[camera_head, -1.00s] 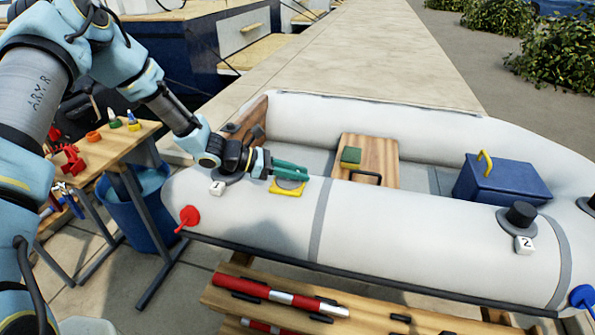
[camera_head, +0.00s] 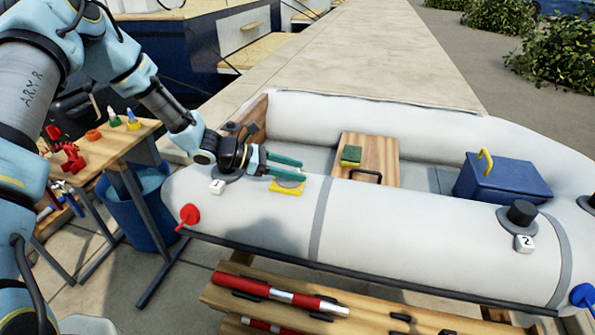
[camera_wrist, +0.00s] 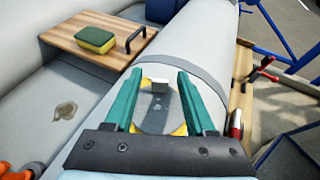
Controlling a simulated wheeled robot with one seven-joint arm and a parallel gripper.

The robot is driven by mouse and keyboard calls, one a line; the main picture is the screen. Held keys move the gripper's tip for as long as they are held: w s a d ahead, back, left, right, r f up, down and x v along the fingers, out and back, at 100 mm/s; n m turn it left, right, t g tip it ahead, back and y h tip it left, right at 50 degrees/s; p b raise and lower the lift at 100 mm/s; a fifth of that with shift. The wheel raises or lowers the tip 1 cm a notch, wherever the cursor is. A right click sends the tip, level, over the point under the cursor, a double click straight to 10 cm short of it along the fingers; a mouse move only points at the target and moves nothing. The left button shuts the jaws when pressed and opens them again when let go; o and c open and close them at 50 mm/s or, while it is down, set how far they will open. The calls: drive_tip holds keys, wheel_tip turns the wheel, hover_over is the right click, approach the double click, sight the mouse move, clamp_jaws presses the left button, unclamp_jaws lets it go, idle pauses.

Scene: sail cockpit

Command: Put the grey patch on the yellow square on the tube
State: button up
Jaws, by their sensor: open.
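The grey patch (camera_head: 290,183) lies on the yellow square (camera_head: 284,191) on the near white tube (camera_head: 264,217). My gripper (camera_head: 304,171) has green fingers, apart and empty, just above the patch. In the wrist view my gripper (camera_wrist: 157,75) is spread either side of the patch. The fingers hide part of the patch and the square.
A wooden seat (camera_head: 372,165) with a sponge (camera_head: 351,155) and a blue box (camera_head: 500,189) are inside the boat. A valve marked 1 (camera_head: 217,187) and a red paddle-like piece (camera_head: 189,214) are near my gripper. A tool table (camera_head: 92,150) stands left.

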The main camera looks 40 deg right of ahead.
drive_tip(key=b+v, duration=0.1)
drive_tip(key=v, duration=0.9)
drive_tip(key=shift+a+r, duration=0.2)
drive_tip(key=shift+a, duration=0.15)
drive_tip(key=a+r+m+t+y, duration=0.2)
drive_tip(key=a+m+t+y, duration=0.1)
drive_tip(key=a, duration=1)
drive_tip(key=a+r+m+t+y, duration=0.3)
drive_tip(key=a+m+y, duration=0.1)
drive_tip(key=a, duration=1)
drive_tip(key=a+r+m+t+y, duration=0.2)
drive_tip(key=a+m+t+y, duration=0.1)
drive_tip(key=a, duration=1.1)
drive_tip(key=shift+s+r+m+y, duration=0.2)
drive_tip(key=shift+m+y, duration=0.3)
drive_tip(key=shift+m, duration=0.6)
drive_tip(key=shift+w+r, duration=0.1)
